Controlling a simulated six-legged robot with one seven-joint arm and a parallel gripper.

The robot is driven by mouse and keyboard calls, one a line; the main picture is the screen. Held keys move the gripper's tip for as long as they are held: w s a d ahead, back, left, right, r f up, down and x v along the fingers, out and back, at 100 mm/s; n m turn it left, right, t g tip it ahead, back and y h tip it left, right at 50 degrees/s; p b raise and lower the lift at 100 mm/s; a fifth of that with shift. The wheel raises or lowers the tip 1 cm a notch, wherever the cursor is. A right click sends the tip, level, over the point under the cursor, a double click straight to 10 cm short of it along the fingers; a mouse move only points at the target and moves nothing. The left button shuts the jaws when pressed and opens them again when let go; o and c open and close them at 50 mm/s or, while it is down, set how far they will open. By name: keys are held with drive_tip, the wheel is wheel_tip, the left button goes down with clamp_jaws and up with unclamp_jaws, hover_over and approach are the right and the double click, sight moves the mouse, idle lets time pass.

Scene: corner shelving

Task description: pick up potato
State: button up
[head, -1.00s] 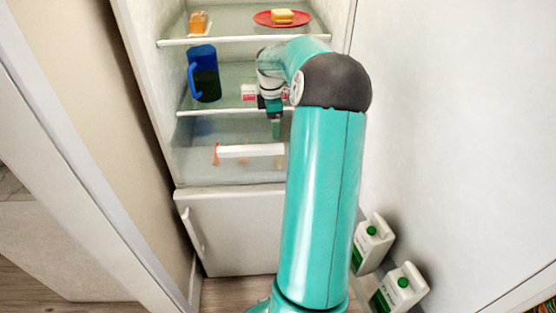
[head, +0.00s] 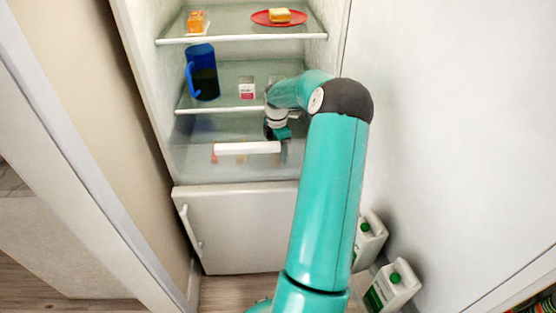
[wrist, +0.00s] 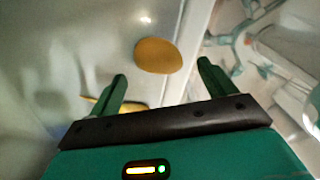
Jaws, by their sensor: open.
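A smooth yellow-brown oval, which looks like the potato (wrist: 158,55), shows in the wrist view just beyond and between my fingertips. It is apart from both fingers. My gripper (wrist: 162,72) is open, its two green fingers spread, with nothing between them. In the head view my gripper (head: 277,133) is low in the fridge, at the right end of the clear drawer's white handle (head: 247,148). The potato cannot be told clearly in the head view; only blurred yellowish and red shapes show through the drawer front.
Another yellow piece (wrist: 100,104) lies partly behind the left finger. A glass shelf (head: 220,109) above holds a blue jug (head: 203,72) and a small white-red carton (head: 247,91). The upper shelf holds a red plate (head: 289,20). White jugs (head: 392,287) stand at lower right.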

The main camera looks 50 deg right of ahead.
drive_tip(key=f, duration=0.5)
drive_tip(key=shift+d, duration=0.2)
drive_tip(key=c, duration=1)
